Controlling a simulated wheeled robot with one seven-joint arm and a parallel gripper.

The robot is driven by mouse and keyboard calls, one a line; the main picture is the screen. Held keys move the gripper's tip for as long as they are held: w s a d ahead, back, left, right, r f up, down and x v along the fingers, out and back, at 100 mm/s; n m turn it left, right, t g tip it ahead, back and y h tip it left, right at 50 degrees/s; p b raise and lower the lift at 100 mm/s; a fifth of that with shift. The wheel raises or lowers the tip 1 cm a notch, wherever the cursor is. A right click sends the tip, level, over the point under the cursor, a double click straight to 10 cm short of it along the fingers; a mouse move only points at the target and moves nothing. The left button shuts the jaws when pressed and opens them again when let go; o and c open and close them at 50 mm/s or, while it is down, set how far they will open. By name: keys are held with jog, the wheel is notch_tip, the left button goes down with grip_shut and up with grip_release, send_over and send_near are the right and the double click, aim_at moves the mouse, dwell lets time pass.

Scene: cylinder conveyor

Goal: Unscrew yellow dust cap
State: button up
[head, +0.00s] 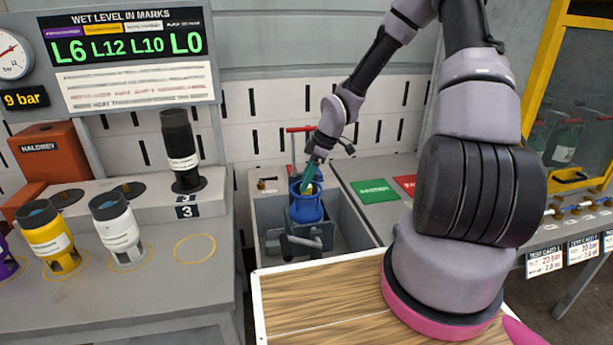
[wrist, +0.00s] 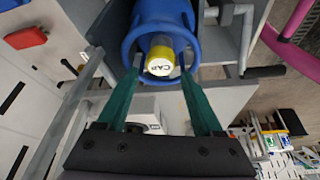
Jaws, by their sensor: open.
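The yellow dust cap (wrist: 161,66) with a white, lettered end sits inside the collar of the blue cylinder (wrist: 132,40). In the head view the blue cylinder (head: 306,209) stands upright in a grey bay in the middle. My gripper (wrist: 158,72), with teal fingers, is open. One fingertip lies on each side of the cap; I cannot tell if either touches it. In the head view my gripper (head: 311,181) reaches down into the top of the cylinder, and the cap is mostly hidden.
A red T-handle (head: 299,130) stands behind the cylinder. Grey clamp parts (head: 303,243) are in front of it. Yellow (head: 45,236), white (head: 118,228) and black (head: 179,150) cylinders stand on the left bench. Green (head: 374,190) and red (head: 406,184) pads lie on the right counter.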

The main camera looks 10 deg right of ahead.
jog(key=shift+f, duration=0.6)
jog(key=shift+s+f, duration=0.1)
jog(key=shift+s+f, duration=0.1)
jog(key=shift+f, duration=0.1)
jog(key=shift+s+d+f, duration=0.1)
jog(key=shift+s+f, duration=0.05)
jog(key=shift+f, duration=0.05)
jog(key=shift+w+f, duration=0.35)
jog(key=shift+r, duration=0.1)
grip_shut()
jog(key=n+g, duration=0.1)
jog(key=n, duration=0.1)
jog(key=shift+w+n, duration=0.1)
jog(key=shift+n, duration=0.3)
jog(key=n+g, duration=0.1)
jog(key=n, duration=0.2)
